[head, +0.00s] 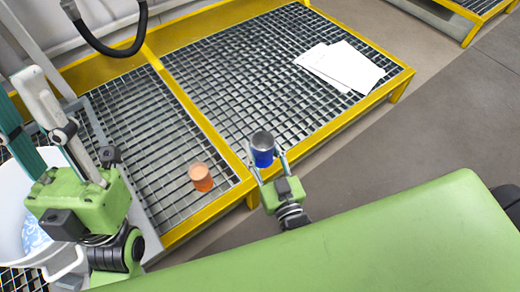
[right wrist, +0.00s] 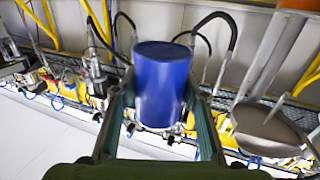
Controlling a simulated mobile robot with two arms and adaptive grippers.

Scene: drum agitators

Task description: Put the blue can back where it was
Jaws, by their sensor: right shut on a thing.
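The blue can (head: 263,150) has a grey top and is held roughly upright in the head view, by the near yellow edge of the grating platform. My right gripper (head: 267,164) is shut on it, one finger on each side. In the right wrist view the blue can (right wrist: 161,85) fills the space between the fingers (right wrist: 160,108). What lies directly beneath the can is hidden.
An orange cup (head: 201,178) stands on the left grating panel. White sheets (head: 342,66) lie on the right panel, whose grating (head: 245,75) is otherwise clear. A yellow frame (head: 345,124) edges the platform. A white tub (head: 12,205) stands at the left. A black hose (head: 105,48) hangs at upper left.

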